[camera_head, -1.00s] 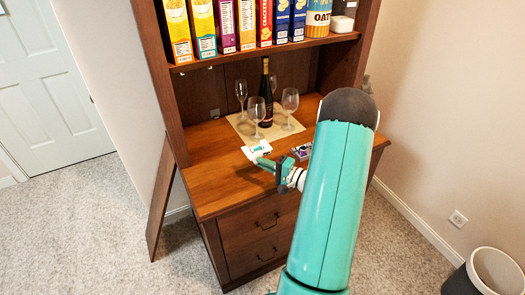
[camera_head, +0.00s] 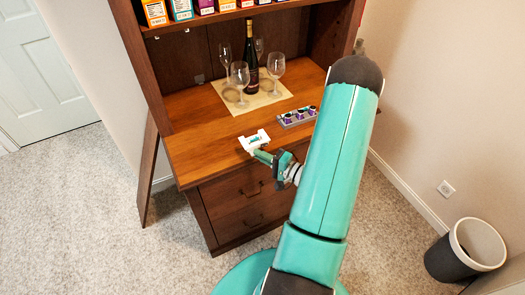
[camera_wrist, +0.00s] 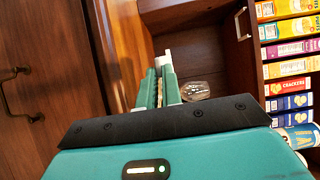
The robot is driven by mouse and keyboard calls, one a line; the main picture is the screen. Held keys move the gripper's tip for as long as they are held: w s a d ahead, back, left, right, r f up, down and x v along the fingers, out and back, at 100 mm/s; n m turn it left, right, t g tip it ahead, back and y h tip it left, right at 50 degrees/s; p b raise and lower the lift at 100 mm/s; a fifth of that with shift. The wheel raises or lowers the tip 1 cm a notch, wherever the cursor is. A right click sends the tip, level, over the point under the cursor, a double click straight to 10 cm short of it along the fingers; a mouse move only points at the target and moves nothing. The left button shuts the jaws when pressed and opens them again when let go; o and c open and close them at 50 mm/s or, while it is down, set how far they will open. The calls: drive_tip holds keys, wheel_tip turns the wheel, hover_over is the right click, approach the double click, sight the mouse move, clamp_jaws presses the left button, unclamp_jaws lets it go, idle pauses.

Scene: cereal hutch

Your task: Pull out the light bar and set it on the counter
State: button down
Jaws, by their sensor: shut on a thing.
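My gripper (camera_head: 256,152) is over the front part of the wooden counter (camera_head: 205,150), with its teal fingers shut on a white piece. This white piece (camera_head: 254,139) appears to be the light bar. It shows at the fingertips in the head view, and between and beyond the fingers in the wrist view (camera_wrist: 163,60). The fingers hide part of it. I cannot tell whether it touches the counter or is held just above it.
A wine bottle (camera_head: 251,60) and several clear glasses (camera_head: 240,75) stand on a beige mat (camera_head: 268,98) behind. A tray of small dark and purple items (camera_head: 297,117) lies to the right. Cereal boxes (camera_wrist: 285,70) fill the shelf above. The counter's left side is clear.

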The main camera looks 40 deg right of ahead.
drive_tip(key=shift+d+f, duration=0.15)
drive_tip(key=shift+f, duration=2.7)
drive_tip(key=c, duration=1.2)
unclamp_jaws()
drive_tip(key=shift+o, duration=0.2)
drive_tip(key=v, duration=0.7)
drive_tip(key=shift+w, duration=0.1)
